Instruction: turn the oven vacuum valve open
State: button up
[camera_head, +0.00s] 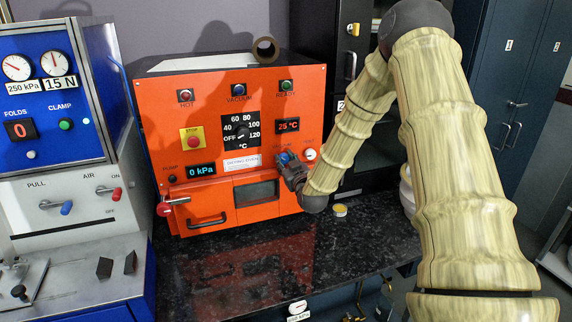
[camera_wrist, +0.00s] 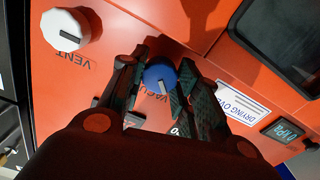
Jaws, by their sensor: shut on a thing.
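The orange drying oven (camera_head: 232,85) stands on the dark counter. Its blue vacuum valve knob (camera_wrist: 159,76) sits between my gripper's fingers in the wrist view, with a pale pointer mark on its face. In the head view my gripper (camera_head: 288,165) is at the right part of the oven front, and the blue knob (camera_head: 285,157) shows partly behind it. My gripper (camera_wrist: 158,88) is shut on the knob. The oven's pressure display (camera_head: 201,170) reads 0 kPa. The fingers partly cover the label by the knob.
A white vent knob (camera_wrist: 66,29) is beside the blue one; it also shows in the head view (camera_head: 310,154). The oven door (camera_head: 256,191) is below. A small yellow-rimmed cup (camera_head: 340,210) stands on the counter (camera_head: 270,255). A blue machine (camera_head: 50,85) stands left.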

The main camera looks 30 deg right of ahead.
jog(key=m+b, duration=0.3)
jog(key=m, duration=0.1)
jog(key=shift+d+f, duration=0.1)
jog(key=shift+f, duration=0.05)
jog(key=m+b, duration=0.3)
jog(key=m, duration=0.2)
jog(key=shift+r, duration=0.2)
dwell(0.4)
jog(key=o, duration=1.1)
jog(key=shift+c, duration=0.2)
jog(key=shift+s, duration=0.1)
jog(key=shift+f, duration=0.1)
jog(key=shift+s, duration=0.5)
jog(key=v, duration=0.7)
